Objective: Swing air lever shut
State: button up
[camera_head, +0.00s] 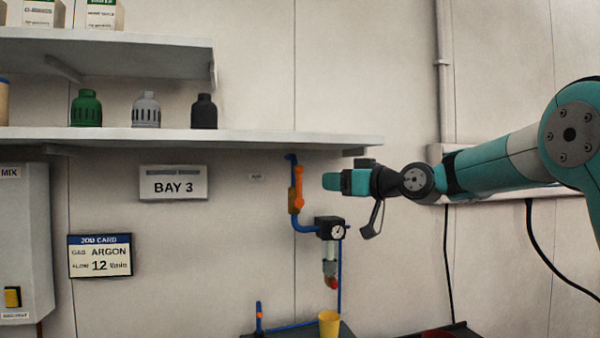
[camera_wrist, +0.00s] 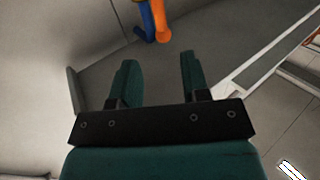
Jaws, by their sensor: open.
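The orange air lever (camera_head: 298,186) stands about upright beside the blue air pipe (camera_head: 291,170) on the back wall, roughly in line with it. A brass-coloured valve body shows at its lower part. My gripper (camera_head: 331,181) is just right of the lever at about its height, apart from it in the picture. In the wrist view my gripper (camera_wrist: 160,76) has its two teal fingers spread with nothing between them. The lever (camera_wrist: 161,20) and the blue pipe (camera_wrist: 146,20) lie beyond the fingertips, at the top of that view, partly cut off.
A black regulator with a gauge (camera_head: 331,229) hangs below the lever. A shelf (camera_head: 260,139) with several coloured caps runs above. A yellow cup (camera_head: 329,323) stands at the bottom. A Bay 3 sign (camera_head: 173,184) and job card (camera_head: 100,256) are left.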

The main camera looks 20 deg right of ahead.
aim_at(301, 179)
jog(key=p+x, duration=0.5)
jog(key=x, duration=0.5)
jog(key=shift+w+a+r, duration=0.1)
jog(key=shift+a+r, duration=0.05)
jog(key=shift+a, duration=0.05)
jog(key=shift+w+a, duration=0.3)
jog(key=shift+w, duration=0.2)
grip_shut()
jog(key=shift+d, duration=0.1)
